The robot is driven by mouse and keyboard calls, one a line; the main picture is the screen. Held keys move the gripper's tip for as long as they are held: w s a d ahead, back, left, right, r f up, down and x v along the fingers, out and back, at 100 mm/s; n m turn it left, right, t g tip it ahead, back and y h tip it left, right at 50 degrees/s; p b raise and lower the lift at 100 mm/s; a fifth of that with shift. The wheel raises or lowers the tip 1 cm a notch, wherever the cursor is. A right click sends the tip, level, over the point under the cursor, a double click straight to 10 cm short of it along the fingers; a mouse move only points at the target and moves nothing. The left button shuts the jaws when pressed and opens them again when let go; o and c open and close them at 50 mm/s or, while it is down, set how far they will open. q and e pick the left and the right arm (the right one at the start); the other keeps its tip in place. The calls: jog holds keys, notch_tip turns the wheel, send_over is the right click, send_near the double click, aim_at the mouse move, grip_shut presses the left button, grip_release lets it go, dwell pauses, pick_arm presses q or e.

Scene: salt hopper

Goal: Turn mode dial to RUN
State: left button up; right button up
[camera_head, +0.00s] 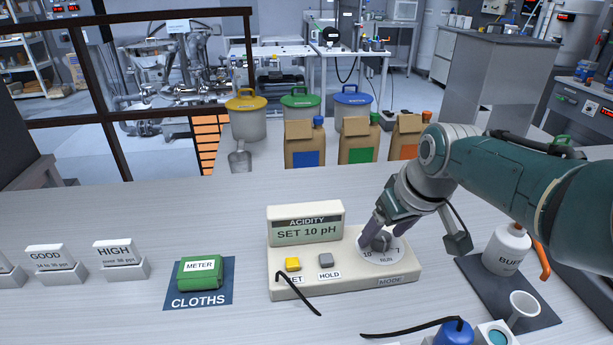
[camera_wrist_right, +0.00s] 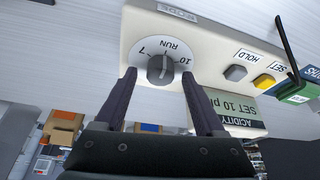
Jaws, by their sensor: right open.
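The cream pH meter (camera_head: 410,276) stands on the bench, its display reading ACIDITY, SET 10 pH. Its grey mode dial knob (camera_wrist_right: 160,69) sits on a white disc marked RUN, 10 and a third mark. My right gripper (camera_wrist_right: 159,75) is open, with one finger on each side of the knob; I cannot tell whether they touch it. The knob's ridge looks roughly in line with RUN, but its pointer end is unclear. In the head view the right gripper (camera_head: 376,228) partly hides the dial (camera_head: 382,255). My left gripper is not in view.
Yellow and grey buttons sit left on the meter. A green meter cloth (camera_head: 201,272) lies on a blue mat at left. A buffer bottle (camera_head: 506,251) and white cup (camera_head: 523,308) stand on a dark mat at right. Paper bags (camera_head: 305,146) line the back. A black cable crosses the front.

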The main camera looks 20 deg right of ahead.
jog(key=p+v, duration=0.6)
jog(key=v, duration=0.4)
dwell(0.4)
jog(key=s+a+r+n, duration=0.1)
jog(key=s+a+r, duration=0.15)
jog(key=s, duration=0.55)
jog(key=s+a+r+n+g, duration=0.1)
jog(key=s+a+r, duration=0.1)
jog(key=s+a, duration=0.35)
jog(key=s+a+r, duration=0.2)
jog(key=s, duration=0.8)
notch_tip(320, 180, up, 29)
jog(key=p, duration=3)
jog(key=shift+w, duration=0.45)
jog(key=shift+d+r, duration=0.1)
jog(key=shift+d, duration=0.05)
